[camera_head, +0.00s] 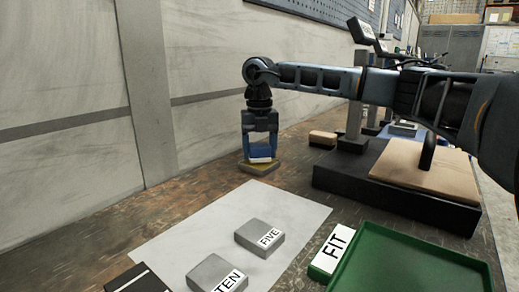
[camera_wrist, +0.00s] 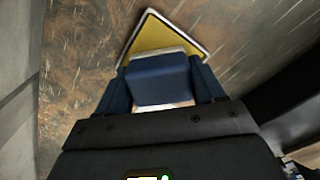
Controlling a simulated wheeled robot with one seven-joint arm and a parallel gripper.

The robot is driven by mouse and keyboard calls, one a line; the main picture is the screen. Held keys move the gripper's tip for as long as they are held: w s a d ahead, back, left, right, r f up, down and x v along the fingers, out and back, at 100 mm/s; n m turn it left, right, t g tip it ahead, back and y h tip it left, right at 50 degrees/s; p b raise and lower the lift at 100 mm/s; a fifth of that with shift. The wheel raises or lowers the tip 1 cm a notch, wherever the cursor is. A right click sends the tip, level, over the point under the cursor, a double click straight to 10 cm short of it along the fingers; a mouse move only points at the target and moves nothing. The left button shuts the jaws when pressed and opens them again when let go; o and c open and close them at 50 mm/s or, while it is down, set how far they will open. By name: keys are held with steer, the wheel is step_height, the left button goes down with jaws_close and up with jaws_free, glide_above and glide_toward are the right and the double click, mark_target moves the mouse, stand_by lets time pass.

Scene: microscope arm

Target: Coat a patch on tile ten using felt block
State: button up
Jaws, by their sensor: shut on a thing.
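My gripper (camera_head: 260,146) is shut on a blue block with a pale lower layer, the felt block (camera_head: 260,153). In the wrist view the blue block (camera_wrist: 160,80) sits between the two fingers. The block is over a yellow pad (camera_head: 259,167) with a pale rim, which also shows in the wrist view (camera_wrist: 163,38). I cannot tell whether the block touches the pad. Tile ten (camera_head: 215,272) is a grey block labelled TEN at the front of the white sheet. Tile five (camera_head: 260,236), labelled FIVE, lies behind it to the right.
The white sheet (camera_head: 190,230) lies left of a green tray (camera_head: 420,265) with a FIT label (camera_head: 334,246). A black base with a tan top (camera_head: 400,170) stands at right. A brown block (camera_head: 323,138) is behind. A wall (camera_head: 60,150) bounds the bench at left.

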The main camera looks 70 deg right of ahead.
mark_target(259, 144)
steer(key=shift+f, duration=0.55)
stand_by(1.3)
steer(key=shift+r+p, duration=1.9)
steer(key=shift+r, duration=1.8)
steer(key=shift+w+r, duration=0.1)
steer(key=shift+r, duration=0.1)
steer(key=shift+f, duration=0.1)
step_height(259, 144, down, 3)
steer(key=b, duration=0.3)
steer(key=shift+d+f, duration=0.1)
steer(key=shift+f, duration=0.05)
